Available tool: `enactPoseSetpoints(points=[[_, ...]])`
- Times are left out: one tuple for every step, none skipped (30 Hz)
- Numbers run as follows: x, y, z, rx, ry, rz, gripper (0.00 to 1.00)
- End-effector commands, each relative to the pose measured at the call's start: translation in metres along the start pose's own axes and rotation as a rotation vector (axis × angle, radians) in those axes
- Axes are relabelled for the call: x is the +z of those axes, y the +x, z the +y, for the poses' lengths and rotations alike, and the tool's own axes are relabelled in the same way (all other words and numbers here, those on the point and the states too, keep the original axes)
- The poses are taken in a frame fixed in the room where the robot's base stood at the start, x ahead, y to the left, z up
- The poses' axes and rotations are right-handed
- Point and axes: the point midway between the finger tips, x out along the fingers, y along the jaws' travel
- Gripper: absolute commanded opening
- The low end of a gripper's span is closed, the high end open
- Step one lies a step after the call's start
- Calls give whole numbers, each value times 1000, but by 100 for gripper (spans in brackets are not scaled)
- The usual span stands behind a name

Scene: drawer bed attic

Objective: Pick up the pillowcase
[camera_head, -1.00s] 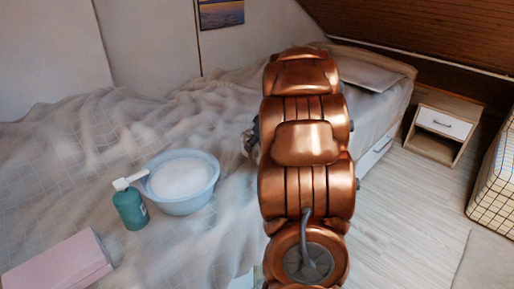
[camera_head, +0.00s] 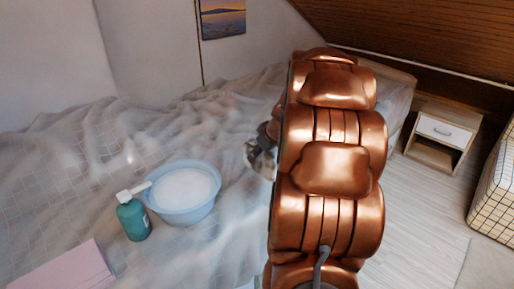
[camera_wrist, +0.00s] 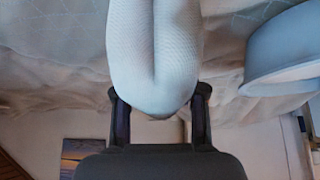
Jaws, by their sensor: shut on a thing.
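The pillowcase (camera_wrist: 155,55) is a pale, finely textured folded cloth in the wrist view. It fills the space between the two dark fingers of my gripper (camera_wrist: 160,108), which are shut on it. In the head view my gripper (camera_head: 262,152) shows only in part at the left side of my copper arm, over the bed. The arm hides most of the pillowcase there, and I cannot make it out clearly.
A rumpled bed (camera_head: 80,185) fills the left and middle. On it are a blue basin (camera_head: 204,208) of white foam, a green pump bottle (camera_head: 133,219) and a pink box (camera_head: 65,270). A nightstand (camera_head: 441,133) stands right, beside open floor.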

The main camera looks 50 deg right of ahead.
Motion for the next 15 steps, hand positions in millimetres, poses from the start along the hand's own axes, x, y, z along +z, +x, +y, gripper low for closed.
enactPoseSetpoints(points=[[4, -7, -7, -1, 2, 4, 0], [8, -11, -9, 1, 2, 4, 0], [13, -14, -13, 2, 1, 4, 0], [16, -17, -17, 1, 1, 3, 0], [20, -20, -21, 0, 0, 3, 0], [25, -25, -24, 1, 2, 4, 0], [28, -28, -27, 1, 1, 4, 0], [32, -30, -30, 1, 0, 4, 0], [36, -33, -35, -2, 0, 3, 0], [40, -35, -38, -2, 1, 2, 0], [44, -38, -40, -2, 2, 2, 0], [47, -41, -43, 0, 1, 3, 0], [49, -44, -45, 2, 0, 4, 0], [52, -46, -47, 3, -1, 4, 0], [55, -48, -50, 4, 0, 4, 0]])
